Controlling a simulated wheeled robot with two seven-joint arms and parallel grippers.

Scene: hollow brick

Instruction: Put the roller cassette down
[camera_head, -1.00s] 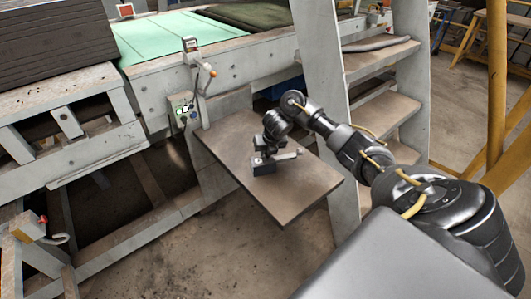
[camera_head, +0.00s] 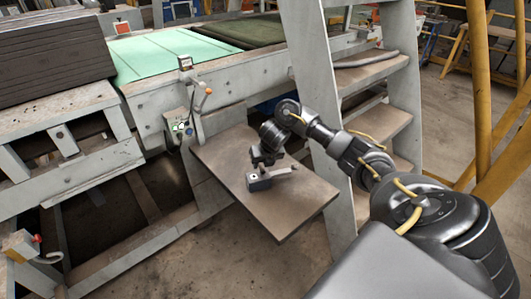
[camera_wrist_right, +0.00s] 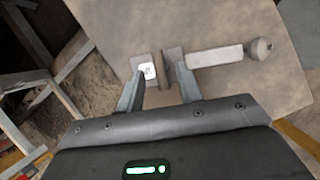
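The roller cassette (camera_head: 259,184) rests on the brown board, a small dark block with a pale roller bar (camera_head: 284,171) reaching out to its right. In the right wrist view its block carries a white label (camera_wrist_right: 147,70), and the pale bar (camera_wrist_right: 214,57) ends in a round knob. My right gripper (camera_head: 258,164) is directly over the block. In the wrist view the fingers (camera_wrist_right: 160,80) stand apart on either side of a narrow brown strip, with gaps beside it. Contact at the fingertips is hard to make out. My left gripper is not in view.
The brown board (camera_head: 285,209) has bare room around the cassette. A grey step ladder (camera_head: 318,110) stands close to its right, beside my right arm. A lever and switch box (camera_head: 181,127) are at its back left. A conveyor frame with green belt (camera_head: 165,55) runs behind.

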